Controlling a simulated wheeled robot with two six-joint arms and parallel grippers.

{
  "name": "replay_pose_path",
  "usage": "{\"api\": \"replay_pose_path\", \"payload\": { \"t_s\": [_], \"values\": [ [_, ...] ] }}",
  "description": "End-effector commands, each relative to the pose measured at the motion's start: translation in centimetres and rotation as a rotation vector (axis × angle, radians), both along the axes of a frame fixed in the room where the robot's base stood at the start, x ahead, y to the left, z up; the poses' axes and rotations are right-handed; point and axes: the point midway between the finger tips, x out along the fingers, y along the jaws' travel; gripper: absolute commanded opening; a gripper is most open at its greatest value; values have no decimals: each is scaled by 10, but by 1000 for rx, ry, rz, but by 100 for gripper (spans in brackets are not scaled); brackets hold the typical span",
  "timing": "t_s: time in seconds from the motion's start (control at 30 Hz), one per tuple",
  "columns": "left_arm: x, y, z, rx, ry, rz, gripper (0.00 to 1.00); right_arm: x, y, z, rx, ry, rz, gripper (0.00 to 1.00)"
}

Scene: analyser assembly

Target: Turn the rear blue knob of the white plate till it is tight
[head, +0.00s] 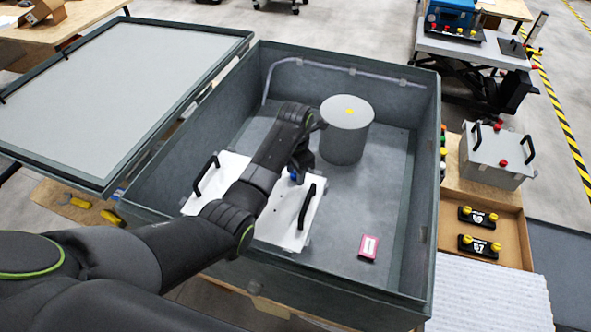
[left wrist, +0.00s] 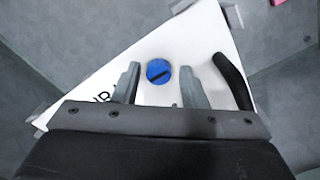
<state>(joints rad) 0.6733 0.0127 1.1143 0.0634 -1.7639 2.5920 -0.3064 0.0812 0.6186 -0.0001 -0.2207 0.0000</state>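The white plate (head: 272,230) lies on the floor of the grey box, with a black handle on each side. In the left wrist view the white plate (left wrist: 200,40) shows a blue knob (left wrist: 158,71) with a dark slot. In the head view a small part of the blue knob (head: 294,176) shows under my left gripper (head: 297,165). In the left wrist view my left gripper (left wrist: 160,85) is open, with one finger on each side of the knob and a gap to both. The other knob is hidden from view. My right gripper is not in view.
A grey cylinder (head: 346,130) stands in the box (head: 430,150) just beyond my left gripper. A pink block (head: 368,247) lies on the box floor at the right. Black handles (head: 306,206) rise from the plate.

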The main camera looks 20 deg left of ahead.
Motion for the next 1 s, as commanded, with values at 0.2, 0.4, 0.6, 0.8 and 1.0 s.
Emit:
{"api": "replay_pose_path", "payload": {
  "t_s": [0.2,0.4,0.6,0.8,1.0],
  "values": [
    [0,0,0,0,0,0,10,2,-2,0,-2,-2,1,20],
    [0,0,0,-1,1,-3,0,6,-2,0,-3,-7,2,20],
    [0,0,0,-1,1,-46,0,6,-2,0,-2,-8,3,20],
    [0,0,0,-1,1,-162,0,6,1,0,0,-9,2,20],
    [0,0,0,0,1,-336,0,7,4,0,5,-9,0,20]
  ]
}}
